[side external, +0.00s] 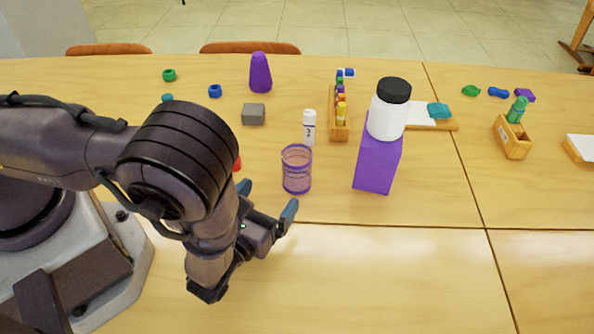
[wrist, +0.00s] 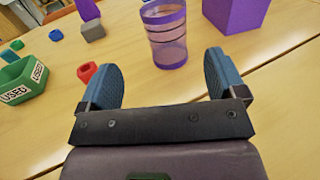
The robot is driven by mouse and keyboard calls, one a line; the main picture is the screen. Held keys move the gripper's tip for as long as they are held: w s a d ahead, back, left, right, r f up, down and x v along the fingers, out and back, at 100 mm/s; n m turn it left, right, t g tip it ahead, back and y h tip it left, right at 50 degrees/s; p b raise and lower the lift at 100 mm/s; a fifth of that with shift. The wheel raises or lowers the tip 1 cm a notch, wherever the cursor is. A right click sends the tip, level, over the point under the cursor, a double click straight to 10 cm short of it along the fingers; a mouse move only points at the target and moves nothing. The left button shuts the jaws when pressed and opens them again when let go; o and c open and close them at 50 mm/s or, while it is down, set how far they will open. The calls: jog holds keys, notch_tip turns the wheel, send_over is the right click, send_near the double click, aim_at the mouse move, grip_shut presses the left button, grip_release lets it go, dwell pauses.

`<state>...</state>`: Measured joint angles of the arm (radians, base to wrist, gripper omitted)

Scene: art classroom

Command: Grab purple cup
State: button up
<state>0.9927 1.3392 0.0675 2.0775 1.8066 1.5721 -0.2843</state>
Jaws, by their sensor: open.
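The purple cup (side external: 297,169) is see-through with purple bands and stands upright on the table near the middle of the side view. In the wrist view the cup (wrist: 166,36) stands beyond my fingertips, roughly between their lines and a little right of centre. My gripper (side external: 268,203) is open and empty, with blue finger pads, low over the table and just left of and nearer than the cup. In the wrist view both fingers of my gripper (wrist: 163,72) are spread wide.
A purple block (side external: 376,165) with a white black-lidded jar (side external: 389,108) on it stands right of the cup. A white bottle (side external: 309,128) and wooden tray (side external: 339,132) stand behind. A red piece (wrist: 87,72) and green "USED" box (wrist: 22,80) lie left. The front table is clear.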

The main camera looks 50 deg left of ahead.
send_near(303, 152)
jog(key=shift+w+a+f, duration=0.25)
jog(key=shift+w+a, duration=0.5)
jog(key=shift+w, duration=0.2)
jog(key=shift+d+x, duration=0.2)
jog(key=shift+x, duration=1.2)
jog(key=shift+d+x, duration=0.15)
jog(key=shift+x, duration=1.2)
jog(key=shift+w+r, duration=0.15)
jog(key=shift+r, duration=0.05)
jog(key=shift+c, duration=0.3)
jog(key=c, duration=1)
